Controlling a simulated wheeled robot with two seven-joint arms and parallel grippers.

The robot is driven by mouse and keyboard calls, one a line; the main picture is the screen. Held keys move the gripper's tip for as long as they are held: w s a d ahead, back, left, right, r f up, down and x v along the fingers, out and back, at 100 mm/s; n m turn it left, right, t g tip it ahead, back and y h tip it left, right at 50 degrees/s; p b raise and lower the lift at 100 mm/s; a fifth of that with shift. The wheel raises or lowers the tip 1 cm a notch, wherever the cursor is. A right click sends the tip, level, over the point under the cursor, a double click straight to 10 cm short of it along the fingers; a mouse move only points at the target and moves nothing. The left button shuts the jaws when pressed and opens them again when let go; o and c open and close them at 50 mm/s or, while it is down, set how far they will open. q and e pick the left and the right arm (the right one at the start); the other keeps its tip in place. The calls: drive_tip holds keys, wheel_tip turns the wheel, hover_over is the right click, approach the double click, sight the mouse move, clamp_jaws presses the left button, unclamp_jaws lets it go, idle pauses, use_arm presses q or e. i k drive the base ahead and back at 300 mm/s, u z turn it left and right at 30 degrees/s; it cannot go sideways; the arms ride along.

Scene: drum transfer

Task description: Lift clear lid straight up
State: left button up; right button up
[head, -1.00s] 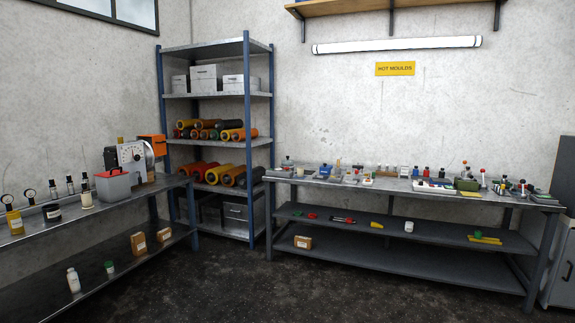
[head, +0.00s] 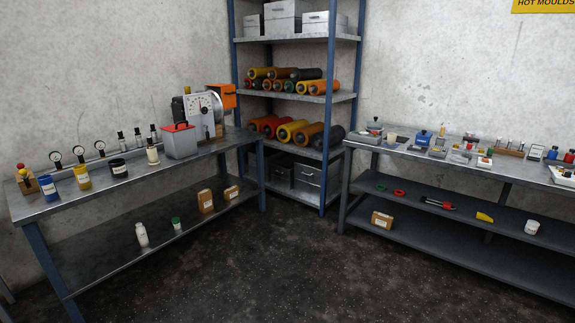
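Neither of my grippers shows in the head view. I cannot make out a clear lid for certain; things on the benches are small and far off.
A blue-post shelf rack (head: 325,150) with coloured rolls stands in the corner. The right bench (head: 345,195) holds several small items, with a cardboard box (head: 381,220) on its lower shelf. The dark floor (head: 260,265) between the benches is clear.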

sight(376, 126)
drive_tip(key=i, duration=3.15)
drive_tip(key=z, duration=0.6)
drive_tip(key=i, duration=1.4)
drive_tip(key=z, duration=0.2)
